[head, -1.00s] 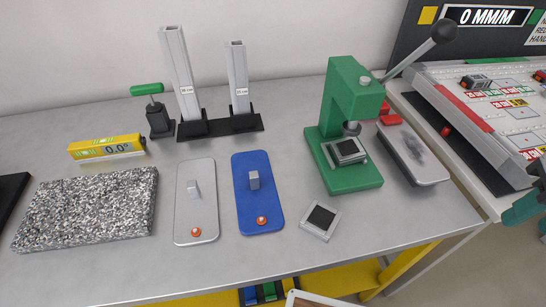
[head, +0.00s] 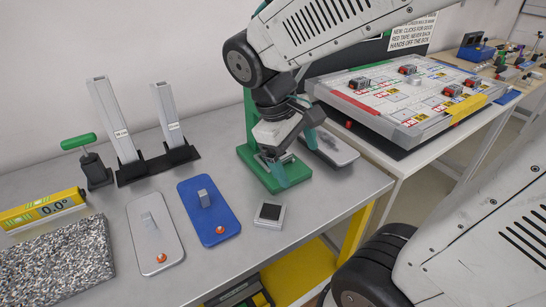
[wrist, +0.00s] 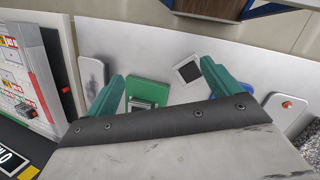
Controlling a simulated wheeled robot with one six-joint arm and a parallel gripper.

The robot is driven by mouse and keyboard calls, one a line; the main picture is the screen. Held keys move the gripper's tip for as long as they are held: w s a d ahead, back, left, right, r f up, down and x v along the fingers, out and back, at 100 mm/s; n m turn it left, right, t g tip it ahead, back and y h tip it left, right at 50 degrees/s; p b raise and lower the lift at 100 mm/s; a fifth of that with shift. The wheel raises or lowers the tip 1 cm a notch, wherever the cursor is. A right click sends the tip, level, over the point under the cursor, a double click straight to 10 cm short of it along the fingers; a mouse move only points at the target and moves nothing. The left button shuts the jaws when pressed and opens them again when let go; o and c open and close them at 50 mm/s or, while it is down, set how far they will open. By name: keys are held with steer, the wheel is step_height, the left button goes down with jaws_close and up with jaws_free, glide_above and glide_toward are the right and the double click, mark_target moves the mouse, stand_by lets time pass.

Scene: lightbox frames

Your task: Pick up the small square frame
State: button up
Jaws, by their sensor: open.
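A small square frame (head: 269,214), light-rimmed with a dark centre, lies flat on the grey table near its front edge. It also shows in the wrist view (wrist: 188,71), between my fingers and nearer the right one. A second square frame (wrist: 140,103) sits on the base of the green press (head: 252,162), partly cut off by my gripper in the wrist view. My gripper (head: 292,158) is open and empty, in front of the press in the head view and hiding much of it. Its teal fingers also show in the wrist view (wrist: 162,70).
A blue plate (head: 209,220) and a grey plate (head: 152,245) lie left of the loose frame. A grey slab (head: 336,150) lies right of the press. A granite block (head: 55,265) is at far left. Bare table surrounds the loose frame.

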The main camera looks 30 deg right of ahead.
steer(key=w+f+n+h, duration=0.3)
steer(key=w+f+n, duration=0.1)
steer(key=w, duration=0.2)
steer(key=w+f+n+t+h, duration=0.1)
steer(key=w+f+n+h, duration=0.2)
steer(key=w+n, duration=0.2)
steer(key=w+f+n+h, duration=0.2)
steer(key=w+f+n, duration=0.2)
steer(key=w, duration=0.5)
steer(key=shift+d+f+n+t+h, duration=0.25)
steer(key=shift+f+n+t+h, duration=0.05)
steer(key=shift+h, duration=0.1)
steer(key=shift+w+d+f, duration=0.15)
steer(key=shift+w+d, duration=0.05)
steer(key=x, duration=0.7)
steer(key=shift+s+d, duration=0.2)
steer(key=c, duration=1.2)
steer(key=shift+c, duration=0.2)
